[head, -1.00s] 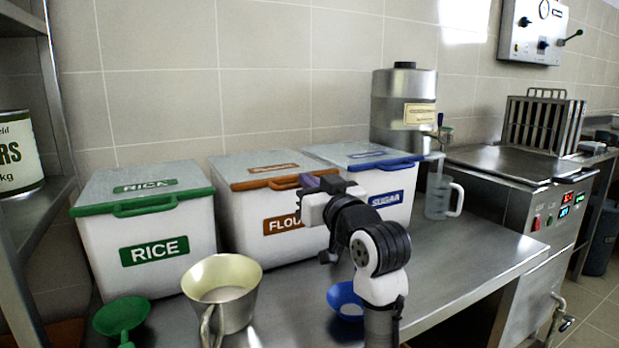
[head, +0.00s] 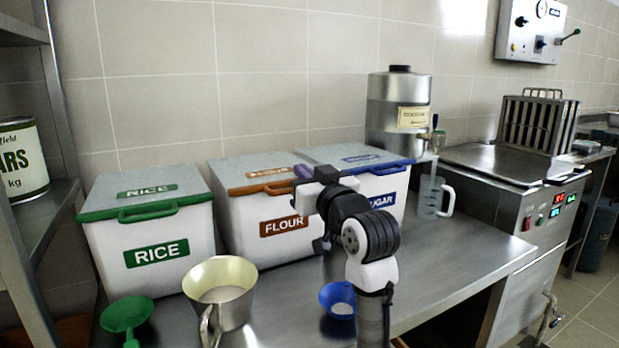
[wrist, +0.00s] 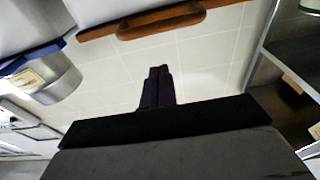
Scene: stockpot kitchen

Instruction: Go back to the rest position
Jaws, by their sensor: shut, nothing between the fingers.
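My gripper (head: 303,171) is raised above the steel counter, in front of the flour bin (head: 284,228) and the sugar bin (head: 385,205) in the head view. Its dark purple fingers are together and hold nothing. In the wrist view the gripper (wrist: 158,72) shows its closed fingers against the tiled wall, with the picture upside down. The flour bin's brown lid handle (wrist: 160,24) shows at the top there. My arm hides part of the flour and sugar bins in the head view.
The rice bin (head: 156,252), a metal measuring cup (head: 233,312), a green scoop (head: 126,314) and a blue scoop (head: 338,299) stand or lie on the counter (head: 455,250). A clear jug (head: 430,197) stands by the dispenser (head: 398,98). The right front of the counter is clear.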

